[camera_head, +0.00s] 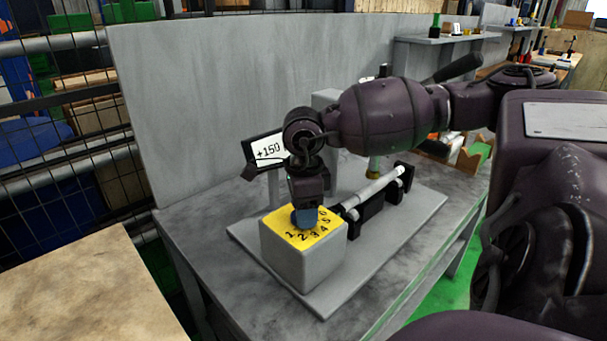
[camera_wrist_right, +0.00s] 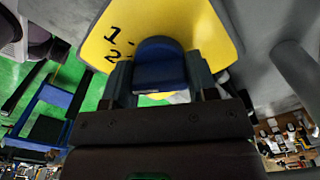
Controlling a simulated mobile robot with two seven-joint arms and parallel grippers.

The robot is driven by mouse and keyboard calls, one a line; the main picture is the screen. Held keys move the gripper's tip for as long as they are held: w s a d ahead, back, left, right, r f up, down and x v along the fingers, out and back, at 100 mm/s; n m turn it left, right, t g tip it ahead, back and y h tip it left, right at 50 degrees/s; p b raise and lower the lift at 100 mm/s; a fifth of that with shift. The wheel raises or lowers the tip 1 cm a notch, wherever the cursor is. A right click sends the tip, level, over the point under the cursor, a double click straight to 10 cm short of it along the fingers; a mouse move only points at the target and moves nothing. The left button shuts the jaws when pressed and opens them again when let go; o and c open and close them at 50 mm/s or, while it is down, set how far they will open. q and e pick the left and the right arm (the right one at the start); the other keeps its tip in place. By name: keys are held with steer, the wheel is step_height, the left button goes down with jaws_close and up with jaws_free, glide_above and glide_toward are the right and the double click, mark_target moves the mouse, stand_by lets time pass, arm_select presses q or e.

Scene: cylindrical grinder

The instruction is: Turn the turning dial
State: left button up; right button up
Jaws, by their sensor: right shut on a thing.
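The turning dial is a blue knob (camera_head: 305,218) on the yellow numbered face (camera_head: 325,232) of a grey box (camera_head: 288,260). My right gripper (camera_head: 308,208) points down over the box and is shut on the dial. In the right wrist view the blue dial (camera_wrist_right: 160,65) sits between the two fingers of the right gripper (camera_wrist_right: 162,85). The numbers 1 and 2 show to its left there, and the other numbers are hidden. A display sign (camera_head: 268,149) behind the gripper reads +150. My left gripper is not in view.
The box stands on a light base plate (camera_head: 405,232) on a grey table (camera_head: 200,225). A black holder with a metal rod (camera_head: 378,190) stands right of the box. A grey panel (camera_head: 200,90) rises behind. A wooden surface (camera_head: 80,290) lies front left.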

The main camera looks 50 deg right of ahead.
steer(key=shift+n, duration=1.2)
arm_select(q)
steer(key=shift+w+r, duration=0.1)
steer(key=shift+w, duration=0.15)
arm_select(e)
steer(key=shift+n, duration=0.4)
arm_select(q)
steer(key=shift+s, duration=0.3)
arm_select(e)
steer(key=o, duration=0.9)
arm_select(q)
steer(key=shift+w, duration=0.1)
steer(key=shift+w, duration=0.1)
